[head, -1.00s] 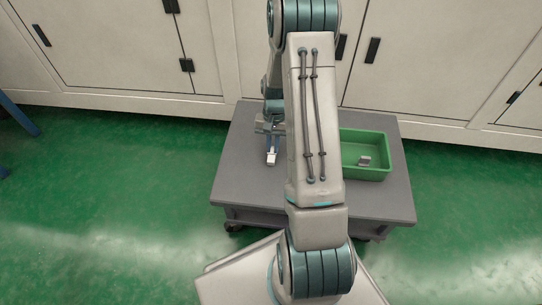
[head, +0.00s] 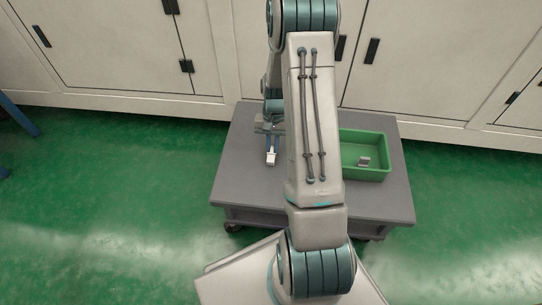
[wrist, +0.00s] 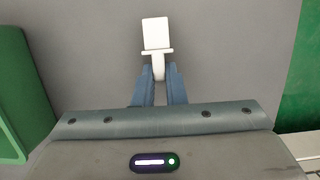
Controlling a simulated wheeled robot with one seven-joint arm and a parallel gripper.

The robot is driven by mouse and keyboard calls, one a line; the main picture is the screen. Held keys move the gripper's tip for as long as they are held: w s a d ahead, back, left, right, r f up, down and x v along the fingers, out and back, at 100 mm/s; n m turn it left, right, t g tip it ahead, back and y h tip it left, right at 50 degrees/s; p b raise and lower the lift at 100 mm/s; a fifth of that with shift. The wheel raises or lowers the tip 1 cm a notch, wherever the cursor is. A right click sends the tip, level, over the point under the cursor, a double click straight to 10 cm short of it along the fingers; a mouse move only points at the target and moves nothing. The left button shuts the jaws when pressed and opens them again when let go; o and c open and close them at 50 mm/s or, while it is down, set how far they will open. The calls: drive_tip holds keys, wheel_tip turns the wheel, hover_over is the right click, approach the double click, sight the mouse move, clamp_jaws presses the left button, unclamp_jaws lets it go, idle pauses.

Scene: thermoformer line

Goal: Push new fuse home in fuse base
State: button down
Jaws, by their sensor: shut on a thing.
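A white piece, which looks like the new fuse (wrist: 156,34), is gripped in the wrist view. It has a flat block, a thin crossbar and a narrow stem. My gripper (wrist: 159,76) has its two blue fingers closed on the stem, and the block sticks out beyond the fingertips. In the head view the white piece (head: 271,158) shows just below my gripper (head: 272,146), over the left part of the grey cart. I cannot tell its height above the top. I cannot make out a fuse base in either view; my arm hides part of the cart.
The grey cart top (head: 240,150) is bare around the gripper's left side. A green bin (head: 385,145) stands on its right, holding a small grey-white piece (head: 364,161). White cabinets (head: 110,45) stand behind the cart. Green floor lies around it.

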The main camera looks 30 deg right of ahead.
drive_tip(key=shift+r+p, duration=2.05)
drive_tip(key=shift+r, duration=0.75)
